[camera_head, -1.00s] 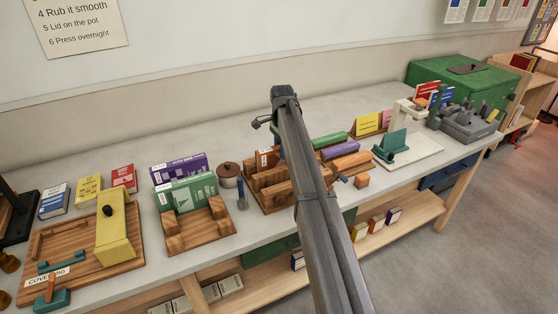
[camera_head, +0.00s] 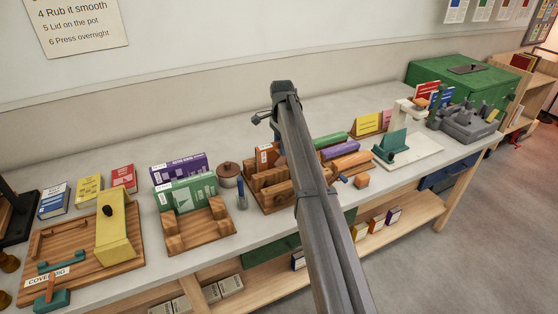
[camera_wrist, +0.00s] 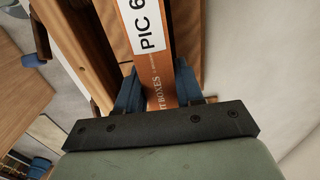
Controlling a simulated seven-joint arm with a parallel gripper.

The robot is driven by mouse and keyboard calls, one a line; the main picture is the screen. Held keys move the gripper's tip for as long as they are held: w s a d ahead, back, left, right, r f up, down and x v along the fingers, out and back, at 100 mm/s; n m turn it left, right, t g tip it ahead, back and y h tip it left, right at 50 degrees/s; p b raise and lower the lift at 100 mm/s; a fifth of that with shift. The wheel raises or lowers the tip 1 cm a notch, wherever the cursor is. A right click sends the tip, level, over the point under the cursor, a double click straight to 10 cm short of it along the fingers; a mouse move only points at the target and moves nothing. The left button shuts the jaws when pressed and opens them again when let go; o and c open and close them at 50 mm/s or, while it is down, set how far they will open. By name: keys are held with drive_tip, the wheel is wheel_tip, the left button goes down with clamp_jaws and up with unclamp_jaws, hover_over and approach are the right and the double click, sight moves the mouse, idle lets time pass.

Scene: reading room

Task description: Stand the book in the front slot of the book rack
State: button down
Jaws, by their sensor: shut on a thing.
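An orange book (camera_wrist: 165,80) with a white label fills the middle of the wrist view. My gripper (camera_wrist: 158,92) is shut on it, with a blue finger on each side of the spine. In the head view, part of the orange book (camera_head: 266,158) shows left of my arm, at the back of a stepped wooden rack (camera_head: 268,184). Wooden boards (camera_wrist: 82,48) lie close beside the book in the wrist view. My arm hides the gripper and much of the rack in the head view. I cannot tell which slot the book is over or in.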

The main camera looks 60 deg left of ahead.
drive_tip(key=shift+r, duration=3.55)
drive_tip(key=s+d+r, duration=0.2)
drive_tip(key=s+d, duration=0.1)
drive_tip(key=s, duration=0.5)
drive_tip(key=s+d+r, duration=0.2)
drive_tip(key=s, duration=0.6)
drive_tip(key=s+d, duration=0.4)
drive_tip(key=s, duration=0.5)
drive_tip(key=s+d, duration=0.4)
drive_tip(key=s, duration=0.6)
drive_tip(key=shift+w+f, duration=0.15)
drive_tip(key=shift+f, duration=1.1)
drive_tip(key=shift+w+f, duration=0.1)
drive_tip(key=shift+f, duration=1.1)
drive_tip(key=shift+f, duration=0.65)
drive_tip(key=shift+f, duration=1.3)
drive_tip(key=shift+f, duration=0.75)
